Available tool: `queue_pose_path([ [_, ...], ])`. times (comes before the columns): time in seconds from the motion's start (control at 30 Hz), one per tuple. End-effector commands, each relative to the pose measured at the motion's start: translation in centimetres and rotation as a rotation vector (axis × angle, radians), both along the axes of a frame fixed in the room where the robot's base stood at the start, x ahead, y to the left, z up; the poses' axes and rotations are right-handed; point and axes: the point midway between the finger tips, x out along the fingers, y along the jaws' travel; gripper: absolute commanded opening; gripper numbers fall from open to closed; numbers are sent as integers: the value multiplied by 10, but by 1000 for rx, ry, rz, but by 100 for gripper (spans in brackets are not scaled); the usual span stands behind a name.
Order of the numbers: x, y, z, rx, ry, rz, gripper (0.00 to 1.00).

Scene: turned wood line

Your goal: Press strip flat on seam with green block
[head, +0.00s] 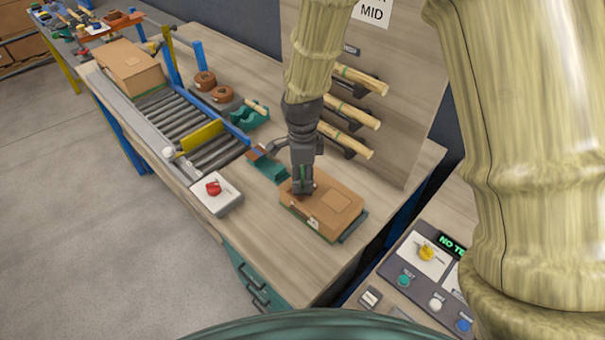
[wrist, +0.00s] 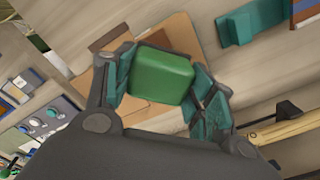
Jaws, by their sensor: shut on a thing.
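My gripper (head: 302,182) is shut on the green block (wrist: 160,75), which sits between its two fingers in the wrist view. In the head view the gripper points down at the cardboard box (head: 338,204) on the bench, and the block is mostly hidden by the fingers. The gripper is over the left part of the box top. A brown strip (wrist: 112,38) shows beside the left finger in the wrist view. I cannot tell whether the block touches the strip or the box. The seam is not clearly visible.
A roller conveyor (head: 190,124) with another box (head: 130,66) lies to the left. A teal tape dispenser (head: 266,165) stands close beside the gripper. Wooden rods (head: 346,140) hang on the back panel. A red switch (head: 214,188) and a control panel (head: 425,270) are nearer the front.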

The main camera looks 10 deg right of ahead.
Motion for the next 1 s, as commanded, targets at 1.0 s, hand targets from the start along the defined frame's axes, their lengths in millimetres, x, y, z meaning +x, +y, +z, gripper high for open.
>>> queue_pose_path([
  [1.0,0,0,-9,0,0,1,36],
])
